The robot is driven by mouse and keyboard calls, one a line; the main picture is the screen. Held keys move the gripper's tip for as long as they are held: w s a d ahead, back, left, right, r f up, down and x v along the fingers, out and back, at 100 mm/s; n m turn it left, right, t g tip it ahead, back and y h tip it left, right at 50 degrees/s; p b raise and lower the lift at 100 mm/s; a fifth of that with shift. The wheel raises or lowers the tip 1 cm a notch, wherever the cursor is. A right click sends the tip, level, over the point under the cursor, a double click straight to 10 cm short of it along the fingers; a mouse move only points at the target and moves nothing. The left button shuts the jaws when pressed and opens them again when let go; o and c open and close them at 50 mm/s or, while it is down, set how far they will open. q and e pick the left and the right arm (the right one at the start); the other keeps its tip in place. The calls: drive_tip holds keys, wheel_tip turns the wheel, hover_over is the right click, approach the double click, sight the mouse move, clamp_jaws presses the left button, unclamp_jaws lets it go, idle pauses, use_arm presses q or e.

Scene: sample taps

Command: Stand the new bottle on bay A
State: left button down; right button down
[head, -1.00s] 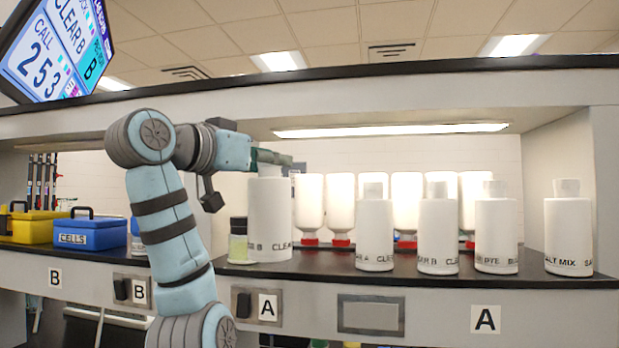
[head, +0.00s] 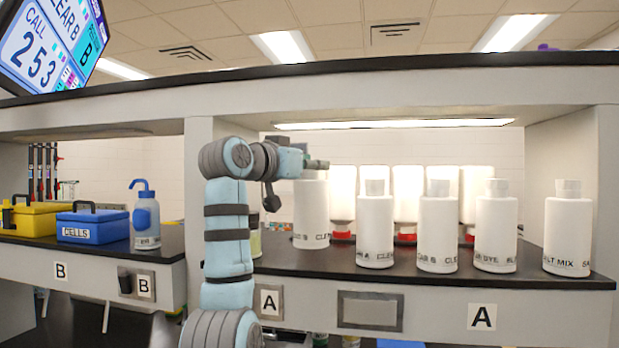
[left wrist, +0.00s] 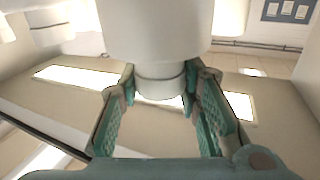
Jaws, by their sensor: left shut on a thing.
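In the left wrist view the green-padded fingers (left wrist: 160,82) are on either side of the neck, below the bottle's white body (left wrist: 158,30) in the picture. The bottle is upright within bay A, left of and behind the front bottles. I cannot tell whether its base touches the black shelf (head: 335,262). A white "A" sign (head: 482,317) marks the bay. My right gripper is not in view.
Several white bottles line the front, including a "CLEAR B" one (head: 438,235) and a "SALT MIX" one (head: 568,235). Inverted dispensers with red bases (head: 342,205) stand behind. A pale jar (head: 256,240) is partly hidden by my arm. Bay B holds a blue "CELLS" box (head: 92,226).

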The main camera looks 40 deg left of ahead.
sight(306, 180)
use_arm(q)
drive_tip(key=shift+f+b, duration=0.35)
drive_tip(key=shift+f, duration=1.25)
drive_tip(key=c, duration=1.2)
unclamp_jaws()
drive_tip(key=shift+s, duration=0.4)
drive_tip(key=s+b, duration=0.1)
drive_tip(key=s, duration=0.2)
drive_tip(key=s+d+b, duration=0.1)
drive_tip(key=s, duration=0.3)
drive_tip(key=s+b, duration=0.1)
drive_tip(key=s, duration=0.3)
drive_tip(key=shift+s+d+r+b, duration=0.15)
drive_tip(key=shift+d+r+b, duration=0.05)
drive_tip(key=shift+d+b, duration=0.2)
drive_tip(key=shift+a, duration=0.1)
